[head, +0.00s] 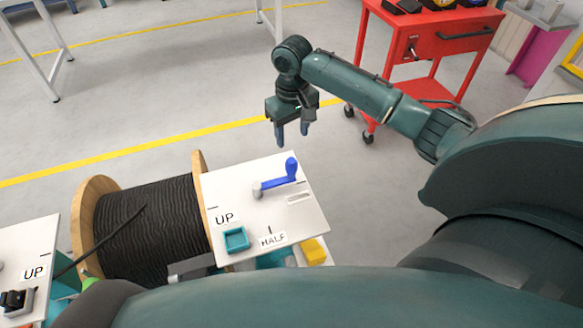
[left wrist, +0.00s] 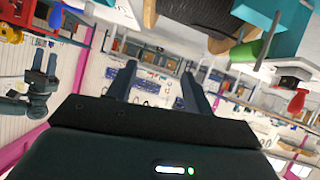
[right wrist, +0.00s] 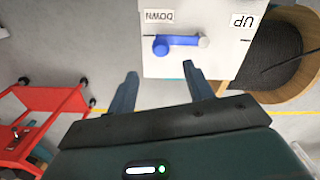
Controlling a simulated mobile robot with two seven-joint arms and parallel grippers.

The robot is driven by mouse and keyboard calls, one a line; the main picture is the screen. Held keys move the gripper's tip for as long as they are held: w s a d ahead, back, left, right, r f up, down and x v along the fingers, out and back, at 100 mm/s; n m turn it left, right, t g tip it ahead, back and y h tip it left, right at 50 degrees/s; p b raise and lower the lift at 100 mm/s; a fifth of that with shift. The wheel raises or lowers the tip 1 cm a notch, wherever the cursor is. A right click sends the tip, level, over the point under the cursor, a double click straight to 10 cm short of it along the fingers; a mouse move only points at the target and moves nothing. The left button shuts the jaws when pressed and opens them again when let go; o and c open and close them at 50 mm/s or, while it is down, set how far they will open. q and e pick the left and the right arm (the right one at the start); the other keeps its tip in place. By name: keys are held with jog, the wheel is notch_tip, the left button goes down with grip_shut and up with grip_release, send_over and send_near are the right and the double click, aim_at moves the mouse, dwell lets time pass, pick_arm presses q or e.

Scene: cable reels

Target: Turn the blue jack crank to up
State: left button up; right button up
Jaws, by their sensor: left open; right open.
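The blue jack crank (head: 280,178) is on a white panel (head: 250,212) in the head view. Its arm runs from a grey hub to a raised blue knob on the right, pointing away from the UP label (head: 224,218). In the right wrist view the crank (right wrist: 178,40) points toward the DOWN label (right wrist: 159,16), opposite the UP label. My right gripper (head: 292,136) is open and empty, fingers down, beyond the panel's far edge and apart from the crank. My left gripper (left wrist: 159,70) is open and empty in the left wrist view, away from the crank.
A wooden reel of black cable (head: 150,225) stands left of the panel. Another panel (head: 38,245) with an UP label is at the far left. A red cart (head: 430,45) stands behind on the right.

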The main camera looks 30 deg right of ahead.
aim_at(293, 161)
notch_tip(293, 161, down, 12)
jog(key=shift+f+b, duration=0.25)
jog(key=shift+b, duration=0.6)
jog(key=shift+c, duration=0.3)
grip_shut()
